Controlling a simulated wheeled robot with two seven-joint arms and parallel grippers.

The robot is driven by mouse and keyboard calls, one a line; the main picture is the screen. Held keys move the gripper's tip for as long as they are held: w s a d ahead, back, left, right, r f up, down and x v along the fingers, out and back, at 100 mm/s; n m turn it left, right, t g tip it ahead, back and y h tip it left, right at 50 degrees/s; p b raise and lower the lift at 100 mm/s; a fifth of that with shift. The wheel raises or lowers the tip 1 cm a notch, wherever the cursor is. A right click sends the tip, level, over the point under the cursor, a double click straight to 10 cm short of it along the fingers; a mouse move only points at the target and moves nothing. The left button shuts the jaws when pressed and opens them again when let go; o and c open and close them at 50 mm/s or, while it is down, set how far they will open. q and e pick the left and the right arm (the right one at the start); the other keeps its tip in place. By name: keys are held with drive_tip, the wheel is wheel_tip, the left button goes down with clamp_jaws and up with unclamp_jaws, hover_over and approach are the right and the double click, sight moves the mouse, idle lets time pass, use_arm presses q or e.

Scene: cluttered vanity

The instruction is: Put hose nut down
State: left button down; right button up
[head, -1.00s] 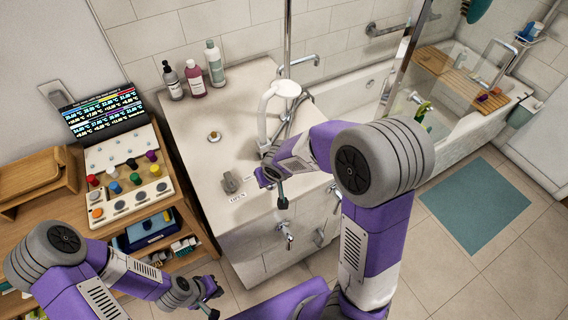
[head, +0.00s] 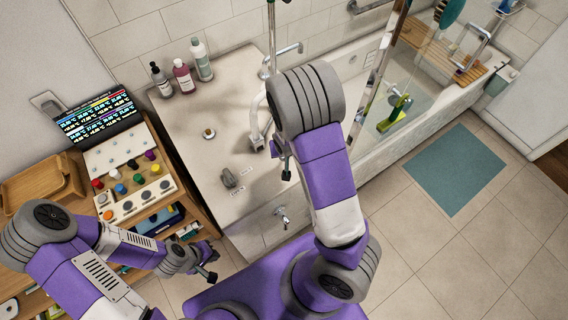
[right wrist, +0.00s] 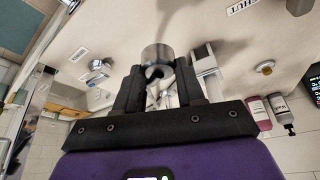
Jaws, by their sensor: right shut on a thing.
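The hose nut (right wrist: 157,57) is a short grey metal cylinder with a dark opening, held between the fingertips of my right gripper (right wrist: 157,78) in the right wrist view. In the head view my right gripper (head: 281,158) is over the front right part of the pale counter (head: 190,133); my own arm partly covers it, and I cannot make out the nut there. I cannot tell whether the nut touches the counter. My left gripper (head: 208,264) is low beside the wooden shelf unit, its fingers apart and empty.
A white curved spout (head: 255,120) stands close to my right gripper. A grey knob (head: 230,178) and a brass-coloured fitting (head: 209,133) sit on the counter. Several bottles (head: 183,77) stand at the back. A control panel (head: 130,180) is at left. The counter's middle is mostly clear.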

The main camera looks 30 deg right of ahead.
wheel_tip(320, 180, down, 5)
drive_tip(key=shift+w+r, duration=0.1)
drive_tip(key=shift+r, duration=0.1)
wheel_tip(320, 180, down, 4)
drive_tip(key=shift+r+b, duration=0.1)
drive_tip(key=shift+b, duration=0.25)
drive_tip(key=shift+f, duration=0.25)
drive_tip(key=shift+f, duration=0.1)
drive_tip(key=o, duration=0.7)
drive_tip(key=shift+f, duration=0.1)
drive_tip(key=o, duration=0.5)
drive_tip(key=shift+c, duration=0.2)
